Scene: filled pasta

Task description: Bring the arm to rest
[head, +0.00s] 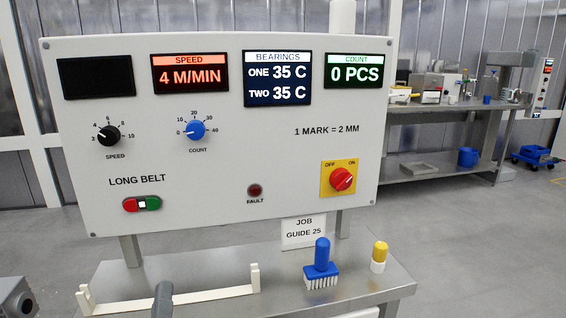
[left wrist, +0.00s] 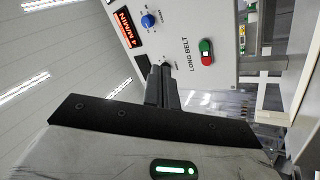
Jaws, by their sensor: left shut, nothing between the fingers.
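My left gripper (head: 163,294) shows at the bottom edge of the head view, in front of the steel bench. Its fingers are together and empty in the left wrist view (left wrist: 162,86), with the control panel (left wrist: 185,15) beyond them. My right gripper is not in view.
On the steel bench (head: 215,265) lie a cream bar guide (head: 180,300), a blue brush (head: 321,262) and a yellow-capped white bottle (head: 379,257). A cluttered steel table (head: 440,165) is at the back right.

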